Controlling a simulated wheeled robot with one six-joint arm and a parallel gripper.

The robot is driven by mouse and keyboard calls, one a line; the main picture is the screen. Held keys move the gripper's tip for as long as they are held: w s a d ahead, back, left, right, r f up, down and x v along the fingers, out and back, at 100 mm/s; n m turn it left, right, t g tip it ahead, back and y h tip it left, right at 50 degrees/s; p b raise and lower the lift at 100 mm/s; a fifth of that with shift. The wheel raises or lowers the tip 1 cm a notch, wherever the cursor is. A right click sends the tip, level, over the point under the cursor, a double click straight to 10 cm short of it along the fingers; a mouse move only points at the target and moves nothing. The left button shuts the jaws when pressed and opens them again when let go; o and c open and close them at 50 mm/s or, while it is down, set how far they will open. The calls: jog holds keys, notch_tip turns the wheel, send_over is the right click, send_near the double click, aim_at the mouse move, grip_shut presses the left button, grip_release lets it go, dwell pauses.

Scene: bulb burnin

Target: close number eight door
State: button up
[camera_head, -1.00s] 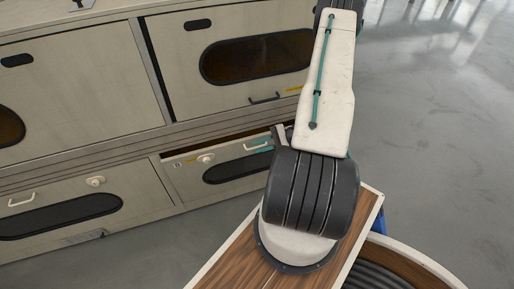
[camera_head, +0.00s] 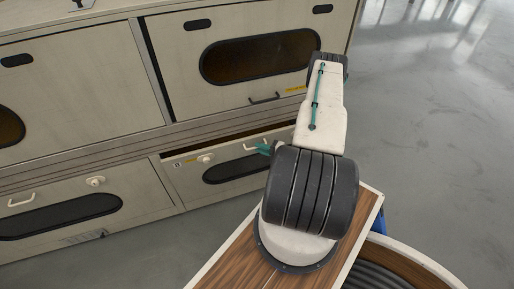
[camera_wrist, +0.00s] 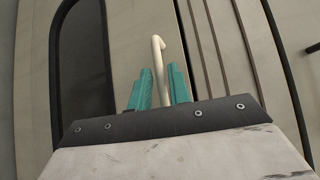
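The number eight door (camera_head: 225,170) is the lower right door of the cabinet, with a dark oval window and a small label at its upper left. A dark gap shows along its top edge, so it stands slightly open. Its pale bar handle (camera_head: 256,144) is near the top. My gripper (camera_head: 266,148) has its teal fingers at this handle. In the wrist view, the handle (camera_wrist: 158,60) shows between the two close-set fingers (camera_wrist: 159,88). I cannot tell whether they grip it. The door window (camera_wrist: 85,75) is at the left there.
A round knob (camera_head: 205,158) sits left of the handle on the door. The upper door (camera_head: 190,75) and lower left door (camera_head: 150,190) look shut. Grey floor (camera_head: 430,110) is open to the right.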

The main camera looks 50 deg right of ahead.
jog(key=shift+x, duration=1.1)
grip_shut()
jog(key=shift+w+d+r, duration=0.15)
jog(key=shift+w+d, duration=0.5)
jog(key=shift+w, duration=0.3)
jog(key=shift+w+d+r, duration=0.2)
jog(key=shift+w+d, duration=0.4)
jog(key=shift+w, duration=0.4)
grip_release()
jog(key=shift+d, duration=0.1)
send_near(258, 140)
jog(key=x, duration=0.4)
jog(key=shift+a+f, duration=0.15)
jog(key=shift+a, duration=0.15)
